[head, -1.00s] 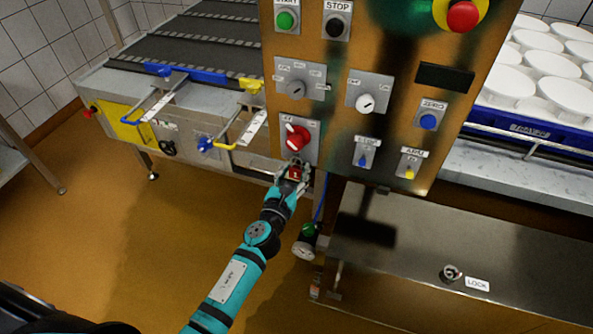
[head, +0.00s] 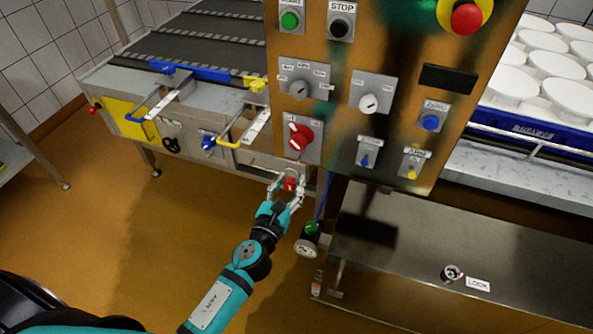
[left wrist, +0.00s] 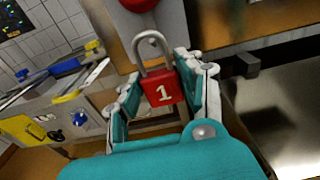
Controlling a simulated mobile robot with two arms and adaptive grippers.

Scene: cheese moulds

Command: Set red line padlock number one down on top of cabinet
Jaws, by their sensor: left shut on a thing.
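The red padlock (left wrist: 163,90) bears a white 1 and has a grey shackle that points up. My left gripper (head: 288,187) is shut on the padlock's body; the padlock also shows in the head view (head: 290,184). The gripper holds it just below the red rotary switch (head: 301,136) on the brass panel. In the left wrist view the shackle looks clear of the switch plate, though the gap is hard to judge. The steel cabinet (head: 420,255), with a flat top and a lock, stands to the right of the gripper. My right gripper is not in view.
The control panel (head: 345,120) with knobs and buttons stands above the gripper. A blue cable and a gauge with a green part (head: 309,238) hang right of it. Conveyor handles (head: 228,140) stick out at left. The cabinet's sloping front top is mostly bare.

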